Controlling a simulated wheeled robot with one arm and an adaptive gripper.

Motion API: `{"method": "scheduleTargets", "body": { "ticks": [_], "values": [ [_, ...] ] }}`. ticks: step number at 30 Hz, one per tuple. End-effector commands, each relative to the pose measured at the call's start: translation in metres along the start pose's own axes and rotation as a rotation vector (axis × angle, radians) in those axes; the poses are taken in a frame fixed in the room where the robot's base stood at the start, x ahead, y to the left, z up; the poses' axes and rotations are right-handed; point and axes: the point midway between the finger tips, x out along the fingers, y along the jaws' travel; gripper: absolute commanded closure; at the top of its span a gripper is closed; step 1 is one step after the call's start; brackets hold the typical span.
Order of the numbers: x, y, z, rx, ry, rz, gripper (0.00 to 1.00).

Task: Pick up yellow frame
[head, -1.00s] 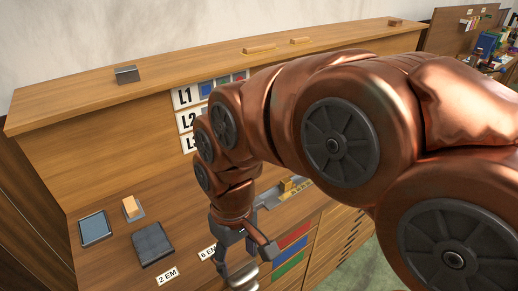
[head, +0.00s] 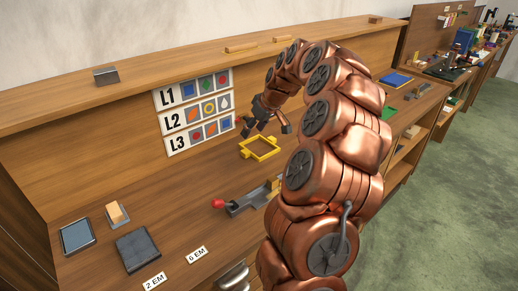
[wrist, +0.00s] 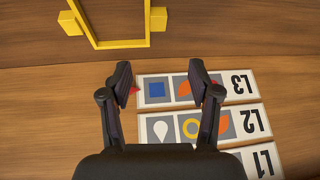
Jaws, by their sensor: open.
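The yellow frame (head: 261,156) is a thin rectangular outline with a small block on each of two opposite sides. It lies on the wooden desk near the upright back panel. In the wrist view the yellow frame (wrist: 122,44) shows at the top left, partly cut off by the picture edge. My gripper (head: 266,128) is raised near the back panel, close to the frame in the head view. In the wrist view my gripper (wrist: 160,73) is open, with nothing between its fingers, and the frame shows beyond the fingertips.
The L1–L3 label cards (head: 195,112) are on the back panel behind my gripper. A grey fixture with a red knob (head: 218,204) lies in front of the frame. A dark square block (head: 137,249) and a blue-topped tray (head: 77,236) stand at left.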

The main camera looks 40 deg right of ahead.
Motion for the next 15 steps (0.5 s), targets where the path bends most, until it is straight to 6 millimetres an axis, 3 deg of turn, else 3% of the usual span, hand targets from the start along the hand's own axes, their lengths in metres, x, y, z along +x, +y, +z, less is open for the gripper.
{"method": "scheduleTargets", "body": {
  "ticks": [1,3,6,10,15],
  "values": [
    [0.004,0.029,0.007,0.019,0.010,0.024,0.38],
    [0.006,0.060,0.016,0.035,0.023,0.055,0.38],
    [0.006,0.093,0.026,0.048,0.034,0.092,0.38],
    [0.008,0.114,0.036,0.057,0.037,0.115,0.38],
    [0.018,0.120,0.036,0.058,0.040,0.122,0.38]
  ]
}}
